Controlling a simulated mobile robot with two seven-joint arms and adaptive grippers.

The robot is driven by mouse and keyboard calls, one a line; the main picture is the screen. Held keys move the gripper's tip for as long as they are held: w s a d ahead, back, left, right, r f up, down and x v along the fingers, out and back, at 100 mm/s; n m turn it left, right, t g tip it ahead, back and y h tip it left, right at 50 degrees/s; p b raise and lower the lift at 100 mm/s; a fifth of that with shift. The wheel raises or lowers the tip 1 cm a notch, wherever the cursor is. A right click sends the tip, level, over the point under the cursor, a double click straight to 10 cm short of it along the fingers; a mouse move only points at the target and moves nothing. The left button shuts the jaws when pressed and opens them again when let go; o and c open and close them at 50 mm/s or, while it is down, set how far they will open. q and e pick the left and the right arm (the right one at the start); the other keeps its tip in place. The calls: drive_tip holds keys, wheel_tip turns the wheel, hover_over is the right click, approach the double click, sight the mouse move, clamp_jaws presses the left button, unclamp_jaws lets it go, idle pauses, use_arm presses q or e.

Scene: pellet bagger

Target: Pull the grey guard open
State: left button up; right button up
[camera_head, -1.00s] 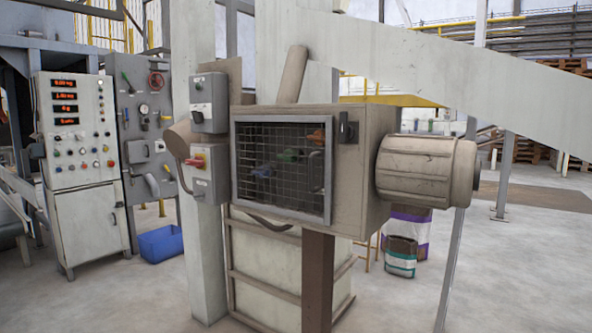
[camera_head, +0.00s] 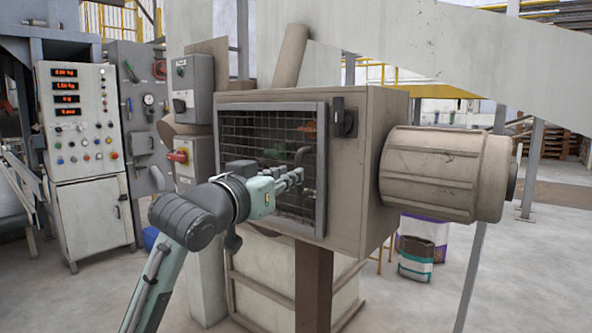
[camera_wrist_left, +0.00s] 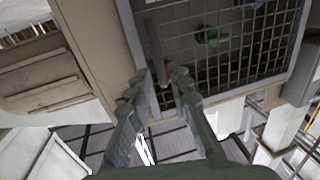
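The grey guard (camera_head: 245,130) is a framed wire mesh door on the front of a beige box. It sits flush with the box front and looks closed. Its upright bar handle (camera_head: 312,160) is near the right side. My left gripper (camera_head: 299,176) is at the handle, in front of the mesh. In the left wrist view the fingers (camera_wrist_left: 160,80) are apart, with the handle bar (camera_wrist_left: 155,45) showing between and just beyond the tips. I cannot tell whether they touch it. The mesh also shows there (camera_wrist_left: 240,50). My right gripper is out of view.
A black latch or switch (camera_head: 344,118) is at the box's upper right. A ribbed motor (camera_head: 445,172) juts out to the right. Grey switch boxes (camera_head: 190,90) stand left of the guard. A brown post (camera_head: 313,290) is below. The floor in front is open.

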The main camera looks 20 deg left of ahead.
use_arm(q)
drive_tip(key=w, duration=0.4)
drive_tip(key=shift+w+d, duration=0.4)
drive_tip(key=shift+w, duration=0.25)
drive_tip(key=c, duration=0.4)
clamp_jaws()
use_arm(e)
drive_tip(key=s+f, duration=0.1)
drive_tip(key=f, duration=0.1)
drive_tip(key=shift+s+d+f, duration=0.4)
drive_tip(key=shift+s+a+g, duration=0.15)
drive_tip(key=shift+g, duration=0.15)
